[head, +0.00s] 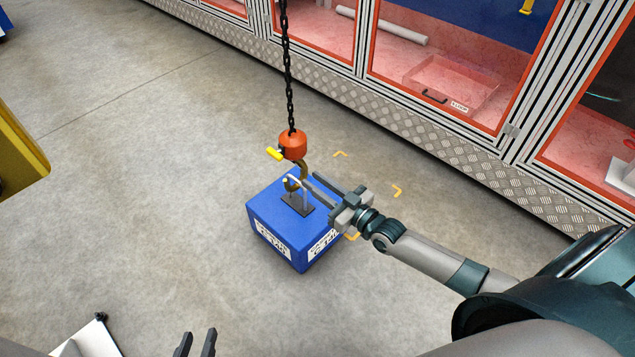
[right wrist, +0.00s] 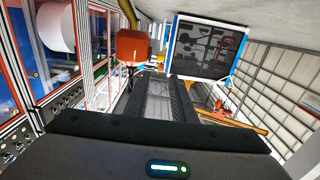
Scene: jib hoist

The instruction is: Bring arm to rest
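A blue block (head: 275,227) with white labels stands on the floor in the head view, with a pale lifting loop (head: 304,197) on a dark plate on top. An orange hook block (head: 292,145) hangs above it on a black chain (head: 287,70). Its brass hook (head: 301,171) reaches down to the loop; I cannot tell whether it passes through. My right gripper (head: 310,178) is just right of the hook and loop, fingers apart with nothing seen between them. The orange hook block also shows in the right wrist view (right wrist: 132,46). My left gripper (head: 198,343) is open and empty at the bottom edge.
Yellow corner marks (head: 397,190) lie on the floor near the block. A glazed enclosure with red frames and a tread-plate base (head: 420,120) runs along the upper right. A yellow part (head: 18,155) stands at the left edge. The floor left of the block is clear.

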